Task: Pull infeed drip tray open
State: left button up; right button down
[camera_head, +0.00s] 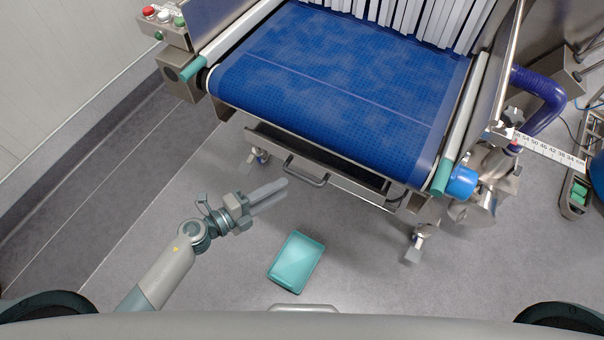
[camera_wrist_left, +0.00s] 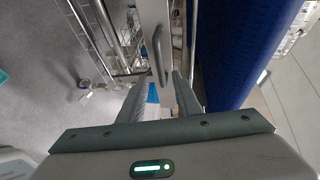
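The infeed drip tray (camera_head: 340,186) is a steel tray under the near end of the blue conveyor belt. Its bar handle (camera_head: 305,172) is on its front face, toward me. My left gripper (camera_head: 284,188) is just short of the handle, to its lower left in the head view, and looks empty. In the left wrist view the handle (camera_wrist_left: 160,50) lies ahead of the gripper (camera_wrist_left: 159,80), whose two fingers stand apart with a gap between them. The fingers appear clear of the handle. My right gripper is not in view.
The blue belt (camera_head: 340,75) is above the tray, with white strip curtains (camera_head: 420,18) behind. A teal tray (camera_head: 296,262) lies on the floor nearer me. Steel feet (camera_head: 415,247) stand below the conveyor. A control box with buttons (camera_head: 163,18) is at upper left. Floor in front is mostly free.

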aim_at(302, 176)
pick_arm(q)
jog(key=p+x, duration=0.1)
jog(key=x, duration=0.8)
jog(key=shift+a, duration=0.1)
grip_shut()
